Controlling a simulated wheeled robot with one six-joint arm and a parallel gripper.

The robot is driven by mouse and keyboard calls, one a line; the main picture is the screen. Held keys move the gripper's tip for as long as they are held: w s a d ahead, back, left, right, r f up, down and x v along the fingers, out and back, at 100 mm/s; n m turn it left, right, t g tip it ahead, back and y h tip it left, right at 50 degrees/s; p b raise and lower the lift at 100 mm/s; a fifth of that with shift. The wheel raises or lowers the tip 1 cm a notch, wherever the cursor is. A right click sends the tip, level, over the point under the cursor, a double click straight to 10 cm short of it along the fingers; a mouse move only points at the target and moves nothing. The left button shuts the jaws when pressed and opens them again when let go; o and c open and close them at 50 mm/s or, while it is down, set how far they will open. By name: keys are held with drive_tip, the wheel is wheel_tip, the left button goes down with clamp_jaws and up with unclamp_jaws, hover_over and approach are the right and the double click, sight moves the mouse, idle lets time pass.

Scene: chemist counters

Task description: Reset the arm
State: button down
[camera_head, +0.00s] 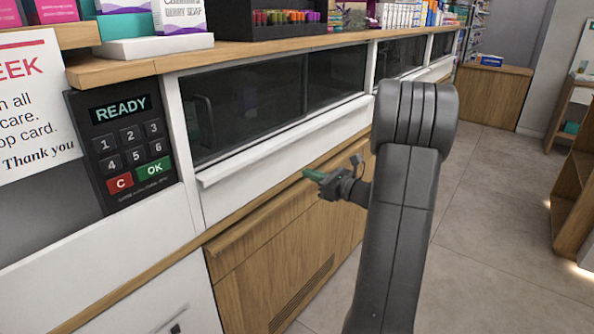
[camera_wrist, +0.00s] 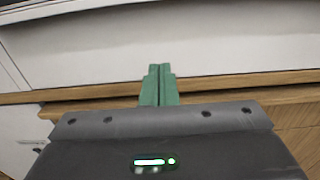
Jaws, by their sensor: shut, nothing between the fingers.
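My gripper (camera_head: 308,174) shows in the head view as green fingers at the end of my grey arm, in front of the counter's lower front. The big arm link hides part of the wrist. In the wrist view, the two green fingers of my gripper (camera_wrist: 159,84) are pressed together with nothing between them. They point at the white counter panel and the wooden strip, and I see no contact with either.
A keypad (camera_head: 126,144) reading READY is on the counter front at left. Dark glass windows (camera_head: 270,100) run along the counter. Boxes (camera_head: 180,14) stand on the wooden top. Open tiled floor (camera_head: 490,200) lies to the right, with a wooden shelf (camera_head: 575,185) at the edge.

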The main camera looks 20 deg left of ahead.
sight(280, 162)
drive_tip(key=v, duration=0.5)
drive_tip(key=x, duration=1.3)
drive_tip(key=shift+w+a, duration=0.1)
drive_tip(key=shift+a, duration=0.2)
drive_tip(key=shift+d, duration=0.1)
